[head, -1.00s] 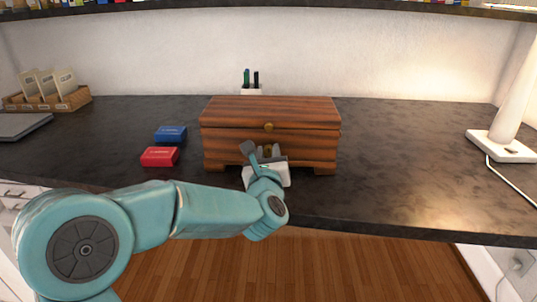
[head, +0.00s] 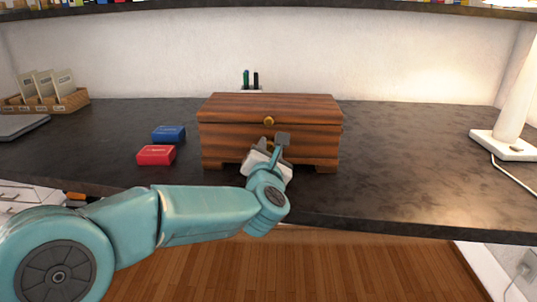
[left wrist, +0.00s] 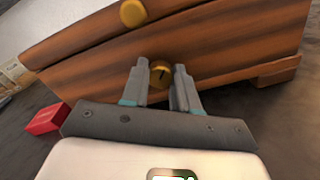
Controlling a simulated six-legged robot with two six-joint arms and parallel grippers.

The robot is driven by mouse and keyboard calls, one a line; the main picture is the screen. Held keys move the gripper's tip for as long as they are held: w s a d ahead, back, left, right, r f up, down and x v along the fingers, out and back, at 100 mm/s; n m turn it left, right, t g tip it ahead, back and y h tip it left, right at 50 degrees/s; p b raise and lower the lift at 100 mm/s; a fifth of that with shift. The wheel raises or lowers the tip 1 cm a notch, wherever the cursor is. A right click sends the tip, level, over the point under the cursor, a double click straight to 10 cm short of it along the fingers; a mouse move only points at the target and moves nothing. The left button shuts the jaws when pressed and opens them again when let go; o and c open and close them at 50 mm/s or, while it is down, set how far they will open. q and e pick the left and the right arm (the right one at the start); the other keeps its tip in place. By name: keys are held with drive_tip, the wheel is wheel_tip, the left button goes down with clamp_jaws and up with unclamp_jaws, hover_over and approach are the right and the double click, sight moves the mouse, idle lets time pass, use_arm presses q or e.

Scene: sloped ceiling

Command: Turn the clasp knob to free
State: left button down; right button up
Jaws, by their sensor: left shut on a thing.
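The wooden chest (head: 225,135) stands shut on the dark desk. A round brass knob (head: 268,121) sits on its lid edge; it shows at the top of the left wrist view (left wrist: 132,13). Below it on the front is the brass clasp knob (left wrist: 160,73), with a dark line across its face. My left gripper (left wrist: 160,82) is shut on the clasp knob, one finger on each side. In the head view my left gripper (head: 268,150) is rolled over against the chest front and mostly hides the clasp knob. My right gripper is not in view.
A red box (head: 156,155) and a blue box (head: 168,133) lie left of the chest. A pen holder (head: 250,87) stands behind it. A card tray (head: 45,102) is far left and a white lamp (head: 503,145) far right. The desk right of the chest is clear.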

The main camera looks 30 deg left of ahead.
use_arm(q)
drive_tip(key=m, duration=0.4)
drive_tip(key=shift+m, duration=0.3)
drive_tip(key=shift+m+p, duration=0.55)
drive_tip(key=shift+m, duration=1.95)
drive_tip(key=c, duration=0.8)
unclamp_jaws()
drive_tip(key=shift+c, duration=0.2)
